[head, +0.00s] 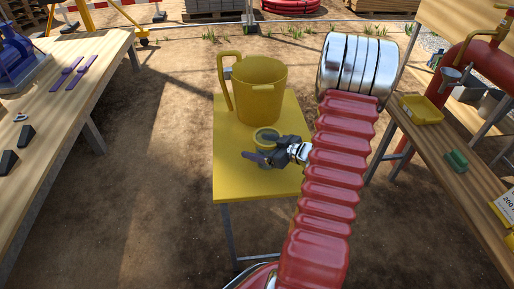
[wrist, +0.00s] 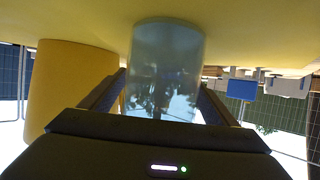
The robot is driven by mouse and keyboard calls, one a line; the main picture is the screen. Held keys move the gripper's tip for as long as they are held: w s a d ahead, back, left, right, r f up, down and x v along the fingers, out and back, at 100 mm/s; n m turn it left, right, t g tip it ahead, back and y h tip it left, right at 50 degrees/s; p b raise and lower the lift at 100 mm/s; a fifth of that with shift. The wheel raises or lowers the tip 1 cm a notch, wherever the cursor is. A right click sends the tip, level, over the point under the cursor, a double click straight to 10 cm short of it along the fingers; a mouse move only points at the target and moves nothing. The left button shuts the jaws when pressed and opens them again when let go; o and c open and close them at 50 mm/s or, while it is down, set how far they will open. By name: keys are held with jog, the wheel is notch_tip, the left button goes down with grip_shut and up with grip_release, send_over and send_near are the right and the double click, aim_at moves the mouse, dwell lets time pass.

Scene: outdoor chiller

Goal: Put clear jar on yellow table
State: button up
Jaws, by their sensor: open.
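The clear jar (wrist: 165,65) stands on the yellow table (head: 232,178). The wrist view is upside down, so the tabletop (wrist: 245,30) shows along its top edge and the jar's base meets it there. My gripper (head: 262,148) is low over the middle of the table, reaching in from the right. In the wrist view its two dark fingers (wrist: 163,102) are spread on either side of the jar. They look open, and I cannot tell whether either touches the glass. In the head view my gripper partly hides the jar; a round yellow-rimmed shape (head: 266,135) shows just behind the fingers.
A tall yellow pitcher (head: 258,92) stands at the back of the yellow table, close to my gripper. A wooden bench (head: 92,62) with tools is on the left. Another bench (head: 432,146) on the right holds a yellow tray (head: 421,110) and a green block (head: 456,161).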

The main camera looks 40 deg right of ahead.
jog(key=shift+r, duration=0.1)
jog(key=v, duration=1.2)
dwell(0.4)
jog(key=shift+s, duration=0.1)
